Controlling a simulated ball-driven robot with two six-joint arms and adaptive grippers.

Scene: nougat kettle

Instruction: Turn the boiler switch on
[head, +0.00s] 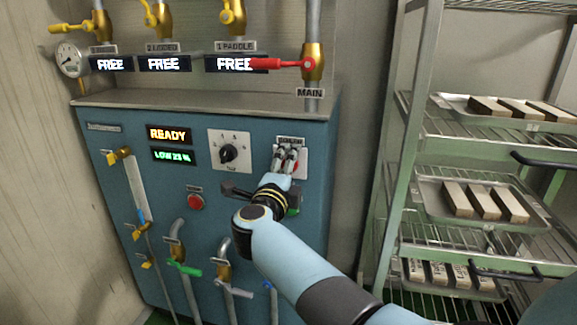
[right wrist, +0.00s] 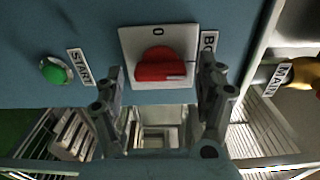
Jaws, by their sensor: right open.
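The boiler switch (right wrist: 160,68) is a red rotary knob on a white square plate, with a "0" at the plate's top edge in the right wrist view. Its red handle lies crosswise there, with a small pale mark near its right end. In the head view the switch plate (head: 302,163) sits at the upper right of the blue panel, mostly behind my gripper. My right gripper (head: 285,157) is open, with one finger on each side of the knob. I cannot tell whether the fingers touch it. The "BOILER" label is partly hidden by a finger in the wrist view. My left gripper is not in view.
A black selector knob (head: 229,153) and a red button (head: 196,202) are to the left. The red MAIN valve handle (head: 282,64) is above. A metal rack (head: 395,165) with trays stands at the right.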

